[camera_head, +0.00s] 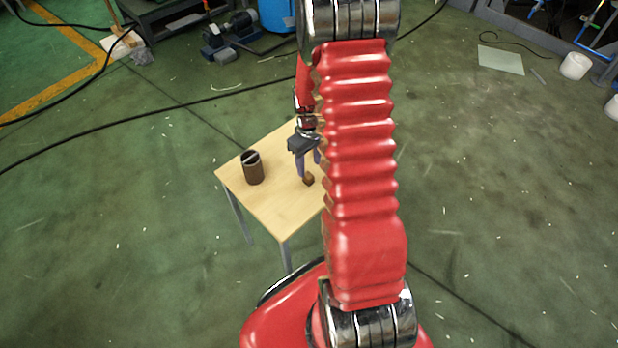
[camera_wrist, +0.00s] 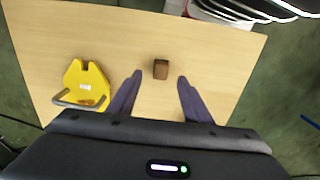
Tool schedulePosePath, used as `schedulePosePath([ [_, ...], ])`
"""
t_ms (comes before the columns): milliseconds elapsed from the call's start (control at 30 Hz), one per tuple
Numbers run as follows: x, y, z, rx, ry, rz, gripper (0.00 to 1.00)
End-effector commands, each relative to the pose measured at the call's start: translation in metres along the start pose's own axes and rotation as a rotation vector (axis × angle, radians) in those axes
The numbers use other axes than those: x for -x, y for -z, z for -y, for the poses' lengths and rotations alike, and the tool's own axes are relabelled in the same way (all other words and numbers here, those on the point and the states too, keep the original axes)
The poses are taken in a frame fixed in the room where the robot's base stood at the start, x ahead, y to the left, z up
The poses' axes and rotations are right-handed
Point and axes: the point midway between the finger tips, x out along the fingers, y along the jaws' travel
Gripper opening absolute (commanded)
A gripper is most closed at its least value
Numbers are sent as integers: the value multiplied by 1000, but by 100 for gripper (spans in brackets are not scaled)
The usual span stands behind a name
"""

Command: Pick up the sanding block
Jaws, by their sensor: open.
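The sanding block, seen as a small brown block (camera_head: 308,179), rests on the light wooden table (camera_head: 258,207). It also shows in the wrist view (camera_wrist: 161,69), upright and alone on the bare wood. My gripper (camera_head: 309,170) points down at the table beside the block. In the wrist view my gripper's (camera_wrist: 160,75) two dark fingers are spread wide, with the block in line with the gap between their tips. The fingers do not touch the block and hold nothing. The exact height of the tips above the table is hard to tell.
A dark brown cylindrical container (camera_head: 252,167) stands on the table's left side. A yellow object with a metal handle (camera_wrist: 87,85) lies left of my fingers in the wrist view; my arm hides it in the head view. The wood around the block is clear.

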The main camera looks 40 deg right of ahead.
Motion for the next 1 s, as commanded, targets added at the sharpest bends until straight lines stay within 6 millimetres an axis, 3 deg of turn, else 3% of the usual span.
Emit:
schedulePosePath([
  [133,-13,0,0,0,0,0,45],
  [633,-20,1,1,1,0,0,45],
  [1000,-60,2,2,1,0,1,45],
])
